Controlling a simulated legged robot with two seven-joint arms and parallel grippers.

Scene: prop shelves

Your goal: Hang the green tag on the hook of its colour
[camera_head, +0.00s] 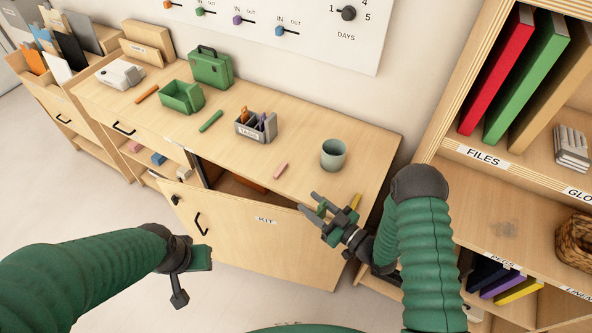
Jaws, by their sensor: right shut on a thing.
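My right gripper (318,208) is shut near the front right of the counter, above the KIT door's top edge. A small green piece at its fingertips seems to be the green tag; it is hard to separate from the green fingers. The TAGS holder (243,131) on the counter has orange and purple pieces in it. The green hook (199,12) is on the white wall board, between the orange hook (167,5) and the purple hook (237,20); a blue hook (280,31) is further right. My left gripper (188,274) hangs low in front of the cabinet, its jaw gap unclear.
The KIT door (245,240) stands ajar. On the counter are a grey-green cup (333,154), a green open box (181,97), a green case (210,68), and several coloured sticks. A shelf unit (470,155) stands close on the right.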

